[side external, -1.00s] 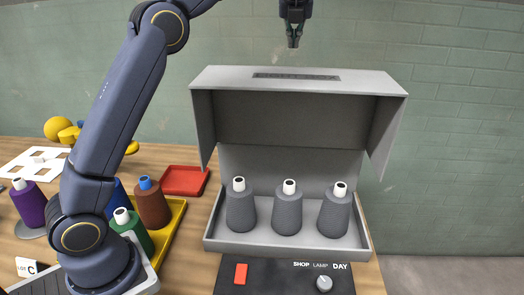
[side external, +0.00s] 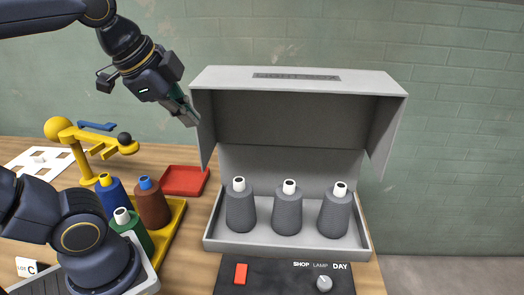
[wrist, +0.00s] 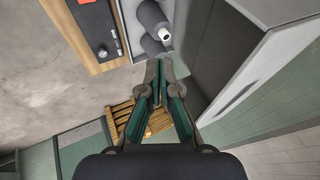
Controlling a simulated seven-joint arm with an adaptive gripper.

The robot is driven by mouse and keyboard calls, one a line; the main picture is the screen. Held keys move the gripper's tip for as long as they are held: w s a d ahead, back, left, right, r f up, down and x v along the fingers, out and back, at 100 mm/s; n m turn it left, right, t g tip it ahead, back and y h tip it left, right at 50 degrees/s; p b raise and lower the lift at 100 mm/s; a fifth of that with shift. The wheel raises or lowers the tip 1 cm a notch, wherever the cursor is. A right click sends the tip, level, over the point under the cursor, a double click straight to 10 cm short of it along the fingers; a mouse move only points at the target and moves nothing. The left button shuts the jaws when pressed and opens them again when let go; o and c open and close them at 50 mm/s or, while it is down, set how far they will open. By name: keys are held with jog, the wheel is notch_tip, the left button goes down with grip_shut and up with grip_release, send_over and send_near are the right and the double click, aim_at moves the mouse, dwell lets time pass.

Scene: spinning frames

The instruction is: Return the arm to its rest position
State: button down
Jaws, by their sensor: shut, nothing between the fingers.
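My gripper (side external: 188,116) is in the upper left-middle of the side external view, in the air beside the left wall of the grey hooded box (side external: 286,246). It tilts down to the right and holds nothing. In the wrist view my gripper (wrist: 158,68) has its fingertips together, over a gap past the table's edge. I cannot tell from the side external view whether it touches the hood. My arm is bent, with its upper links at the top left.
Three grey cones (side external: 287,210) stand in the box. A control panel (side external: 285,277) lies in front. A yellow tray (side external: 172,228) with several coloured cones, a red tray (side external: 184,180) and a yellow stand (side external: 88,140) are to the left. A slatted wooden object (wrist: 146,122) shows below the gripper.

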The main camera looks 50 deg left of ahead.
notch_tip(320, 180, down, 7)
jog(key=s+d+n, duration=0.1)
jog(key=s+n, duration=0.1)
jog(key=n, duration=0.7)
jog(key=shift+d+f+g+h, duration=0.2)
jog(key=shift+g+h, duration=0.1)
jog(key=shift+h, duration=0.1)
jog(key=c, duration=1.8)
grip_release()
jog(key=shift+c, duration=0.2)
